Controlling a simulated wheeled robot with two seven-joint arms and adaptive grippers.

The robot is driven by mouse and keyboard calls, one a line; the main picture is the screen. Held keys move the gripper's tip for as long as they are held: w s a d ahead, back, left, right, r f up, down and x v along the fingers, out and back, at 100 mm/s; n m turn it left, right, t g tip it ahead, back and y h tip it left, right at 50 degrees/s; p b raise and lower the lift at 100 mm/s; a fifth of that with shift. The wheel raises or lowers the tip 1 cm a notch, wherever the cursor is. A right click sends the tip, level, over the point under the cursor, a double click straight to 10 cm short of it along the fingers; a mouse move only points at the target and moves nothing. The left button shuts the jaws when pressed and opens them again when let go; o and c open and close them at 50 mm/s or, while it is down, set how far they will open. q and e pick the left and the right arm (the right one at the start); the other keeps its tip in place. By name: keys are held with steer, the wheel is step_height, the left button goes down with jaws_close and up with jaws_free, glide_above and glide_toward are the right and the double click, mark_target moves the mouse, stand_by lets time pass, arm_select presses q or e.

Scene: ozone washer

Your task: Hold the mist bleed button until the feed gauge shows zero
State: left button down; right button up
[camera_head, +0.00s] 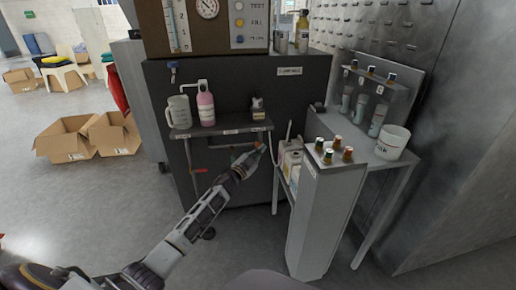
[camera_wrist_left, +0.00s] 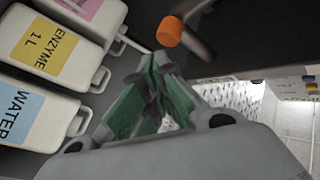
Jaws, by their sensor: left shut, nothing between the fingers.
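The feed gauge is likely the round white dial (camera_head: 207,8) at the top of the brown board; its needle is too small to read surely. No legible label marks the mist bleed button. An orange round-ended knob (camera_wrist_left: 169,31) on a dark stem shows just beyond the fingertips in the left wrist view; I cannot tell whether it is that button. My left gripper (camera_head: 252,157) is below the small shelf's right end, in front of the dark cabinet. In the left wrist view it (camera_wrist_left: 158,60) is shut and empty, apparently apart from the knob. My right gripper is not in view.
Enzyme (camera_wrist_left: 52,44) and water (camera_wrist_left: 32,115) jugs stand close by. The shelf (camera_head: 222,131) above holds a jug (camera_head: 179,112) and pink bottle (camera_head: 206,109). A button panel (camera_head: 249,22) is higher up.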

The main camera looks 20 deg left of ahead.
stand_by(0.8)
arm_select(q)
steer(key=shift+w+a, duration=0.2)
steer(key=shift+w, duration=0.15)
stand_by(0.5)
steer(key=shift+w+a, duration=0.15)
steer(key=shift+w, duration=0.1)
stand_by(0.5)
steer(key=shift+w+a, duration=0.15)
steer(key=shift+w, duration=0.05)
stand_by(0.6)
stand_by(0.7)
